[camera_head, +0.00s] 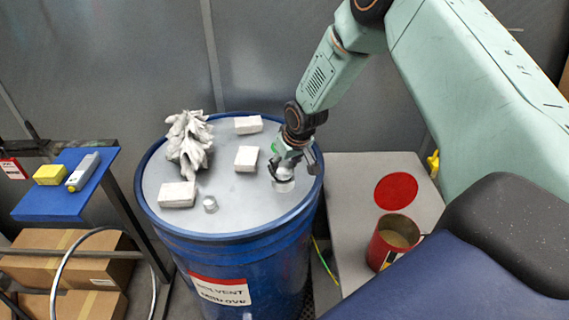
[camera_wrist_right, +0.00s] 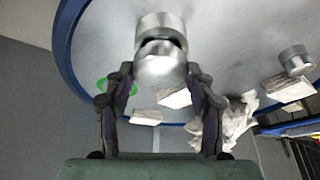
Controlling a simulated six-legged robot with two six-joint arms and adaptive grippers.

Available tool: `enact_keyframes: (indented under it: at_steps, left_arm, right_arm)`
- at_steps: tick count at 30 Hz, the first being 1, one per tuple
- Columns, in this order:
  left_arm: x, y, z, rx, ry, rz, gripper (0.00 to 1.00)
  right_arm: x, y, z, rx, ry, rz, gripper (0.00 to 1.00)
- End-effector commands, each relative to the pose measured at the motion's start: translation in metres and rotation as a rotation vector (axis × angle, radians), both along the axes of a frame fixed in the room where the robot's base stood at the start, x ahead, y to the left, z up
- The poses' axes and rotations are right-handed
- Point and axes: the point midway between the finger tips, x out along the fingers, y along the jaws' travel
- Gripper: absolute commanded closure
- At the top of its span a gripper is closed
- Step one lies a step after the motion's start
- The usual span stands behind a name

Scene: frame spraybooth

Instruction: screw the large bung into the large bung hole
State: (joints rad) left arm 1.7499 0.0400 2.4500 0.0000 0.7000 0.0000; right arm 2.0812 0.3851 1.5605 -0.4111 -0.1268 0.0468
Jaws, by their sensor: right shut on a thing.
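A blue drum (camera_head: 235,236) with a grey lid (camera_head: 240,203) stands in the middle of the head view. My right gripper (camera_head: 283,172) is over the right part of the lid, shut on the large bung (camera_head: 284,186). In the right wrist view the fingers (camera_wrist_right: 160,88) flank the shiny metal large bung (camera_wrist_right: 160,66). A metal cylinder (camera_wrist_right: 160,22) shows just beyond it, with a dark gap between. I cannot tell whether the bung is seated in the large bung hole, which is hidden. A smaller metal bung (camera_head: 210,204) stands on the lid. My left gripper is not in view.
The lid also holds several white blocks (camera_head: 178,194) and a crumpled white rag (camera_head: 189,142). At left, a blue shelf (camera_head: 80,203) carries a yellow sponge (camera_head: 50,175) and a grey bottle (camera_head: 83,171). At right, a grey table (camera_head: 350,180) carries a red can (camera_head: 388,243) beside a red disc (camera_head: 396,191).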

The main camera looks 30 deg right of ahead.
Motion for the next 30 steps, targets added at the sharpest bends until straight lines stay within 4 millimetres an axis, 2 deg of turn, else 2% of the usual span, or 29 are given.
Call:
enact_keyframes:
  at_steps: [20, 21, 30]
  left_arm:
    - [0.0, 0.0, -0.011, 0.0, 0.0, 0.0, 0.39]
    - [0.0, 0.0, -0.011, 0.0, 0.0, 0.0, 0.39]
    - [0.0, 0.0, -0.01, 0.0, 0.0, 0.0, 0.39]
  right_arm:
    - [0.0, 0.0, -0.013, 0.0, -0.001, 0.0, 0.78]
    - [0.0, 0.0, -0.013, 0.0, -0.001, 0.0, 0.49]
    - [0.0, 0.0, -0.012, 0.0, -0.002, 0.0, 0.74]
